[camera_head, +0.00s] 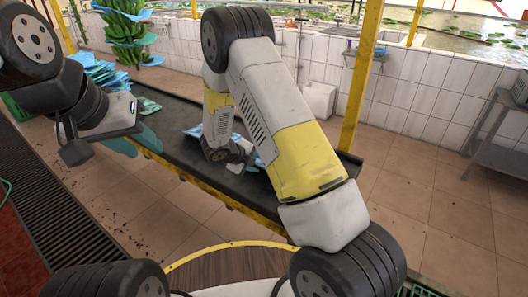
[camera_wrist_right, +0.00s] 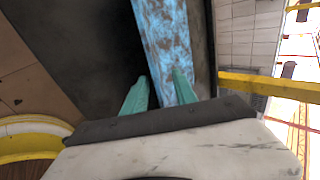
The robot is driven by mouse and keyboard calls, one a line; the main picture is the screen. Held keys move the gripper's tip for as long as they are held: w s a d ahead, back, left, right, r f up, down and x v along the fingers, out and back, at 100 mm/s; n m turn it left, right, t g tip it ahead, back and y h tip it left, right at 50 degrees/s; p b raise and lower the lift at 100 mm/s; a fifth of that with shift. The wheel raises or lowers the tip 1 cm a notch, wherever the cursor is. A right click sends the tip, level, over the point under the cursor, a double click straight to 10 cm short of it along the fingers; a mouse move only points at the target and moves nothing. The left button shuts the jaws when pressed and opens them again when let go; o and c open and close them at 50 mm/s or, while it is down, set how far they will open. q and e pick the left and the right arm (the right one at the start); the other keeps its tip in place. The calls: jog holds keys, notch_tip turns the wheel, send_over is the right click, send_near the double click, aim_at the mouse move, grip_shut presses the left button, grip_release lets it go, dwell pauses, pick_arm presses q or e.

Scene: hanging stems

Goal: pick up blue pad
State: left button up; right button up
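A mottled blue pad (camera_wrist_right: 166,42) runs as a long strip up the right wrist view, on a dark surface. In the head view parts of a blue pad (camera_head: 193,131) show on the dark table beside my right arm, which hides the rest. My right gripper (camera_wrist_right: 160,84) has its two green fingers apart, one left of the strip and one overlapping its right side. I cannot tell whether they touch it. My left gripper (camera_head: 136,142) is at the left over the table's near edge, its greenish fingers apart, with nothing seen between them.
The long dark table (camera_head: 178,122) has a yellow frame. More blue pads (camera_head: 98,72) lie at its far left end, near a hanging banana stem (camera_head: 128,30). A yellow post (camera_head: 362,75) rises behind the table. A metal stand (camera_head: 495,140) is at right. Tiled floor is open at right.

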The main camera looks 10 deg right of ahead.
jog(key=x, duration=0.6)
jog(key=shift+s+f, duration=0.1)
jog(key=shift+s, duration=0.05)
grip_shut()
